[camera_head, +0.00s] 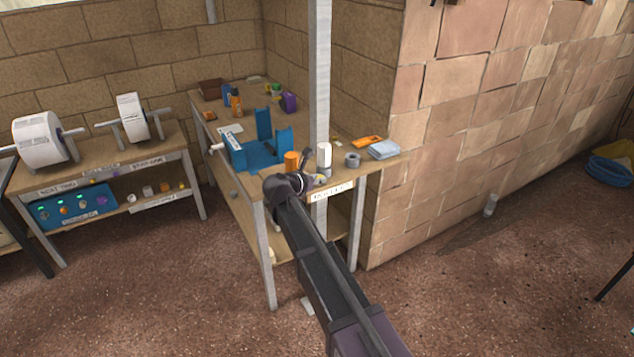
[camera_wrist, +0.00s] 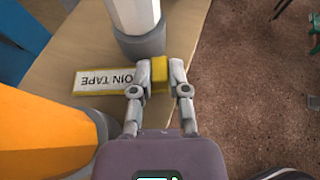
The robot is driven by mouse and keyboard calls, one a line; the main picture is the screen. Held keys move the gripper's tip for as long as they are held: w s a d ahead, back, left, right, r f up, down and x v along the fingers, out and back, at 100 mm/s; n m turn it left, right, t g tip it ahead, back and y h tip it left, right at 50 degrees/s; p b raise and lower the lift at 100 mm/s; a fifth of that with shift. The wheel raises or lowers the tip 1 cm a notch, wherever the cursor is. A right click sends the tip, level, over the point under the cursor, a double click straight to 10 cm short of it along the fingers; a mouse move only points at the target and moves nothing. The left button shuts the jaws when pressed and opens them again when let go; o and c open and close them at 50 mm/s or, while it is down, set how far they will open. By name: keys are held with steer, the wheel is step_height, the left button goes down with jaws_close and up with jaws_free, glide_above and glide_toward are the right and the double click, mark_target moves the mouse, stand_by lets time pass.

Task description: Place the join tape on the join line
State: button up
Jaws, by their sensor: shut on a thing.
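In the wrist view my gripper (camera_wrist: 159,80) is shut on a small yellow block (camera_wrist: 159,72), which looks like the join tape. The block sits between the two fingertips, beside a flat label (camera_wrist: 105,82) that reads "JOIN TAPE" upside down on the bench. I cannot tell whether the block touches the bench. In the head view my gripper (camera_head: 316,181) is at the front corner of the workbench, and the block is hardly visible. A large white roll (camera_head: 38,138) and a smaller white roll (camera_head: 132,117) stand on the left bench. I cannot make out a join line.
A white cylinder with a grey base (camera_head: 324,157) stands just beyond my gripper. An orange cylinder (camera_head: 291,162) is close on its left, before a blue fixture (camera_head: 258,155). A metal post (camera_head: 319,70) rises behind. Open floor (camera_head: 160,290) lies in front of the benches.

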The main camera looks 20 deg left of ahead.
steer(key=shift+f, duration=0.15)
steer(key=o, duration=0.7)
steer(key=shift+o, duration=0.2)
steer(key=shift+r, duration=0.25)
steer(key=p+v, duration=0.4)
steer(key=v, duration=0.8)
steer(key=shift+p, duration=0.35)
steer(key=shift+w, duration=0.1)
